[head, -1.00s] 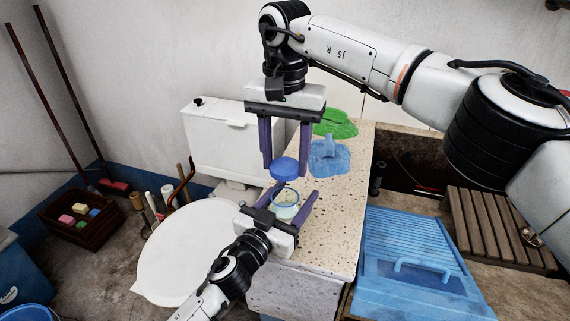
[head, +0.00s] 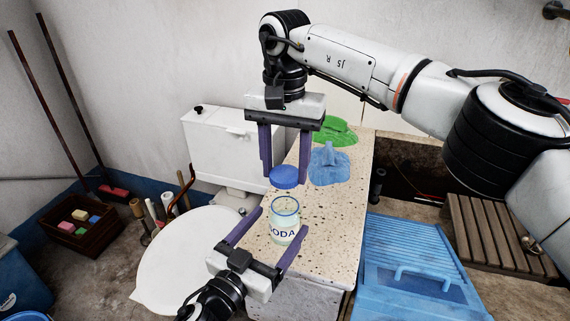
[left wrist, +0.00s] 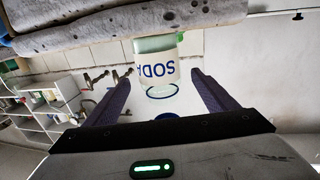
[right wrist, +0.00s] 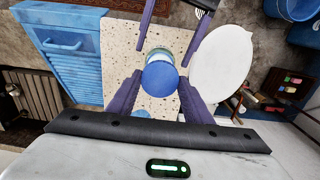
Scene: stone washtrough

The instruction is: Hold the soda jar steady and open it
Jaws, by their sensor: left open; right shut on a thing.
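The soda jar (head: 284,222) stands upright and uncovered on the speckled stone ledge (head: 335,215), its label facing the head camera. It also shows in the left wrist view (left wrist: 157,66), upside down there. My left gripper (head: 277,231) is open, its fingers apart on the near side of the jar. The blue lid (head: 284,178) is off the jar and above it. My right gripper (head: 285,180) points down and is shut on the lid. In the right wrist view the lid (right wrist: 160,77) covers part of the jar below.
A blue cloth (head: 329,165) and a green cloth (head: 330,131) lie on the ledge behind the jar. A round white lid-like disc (head: 185,255) is at the left of the ledge.

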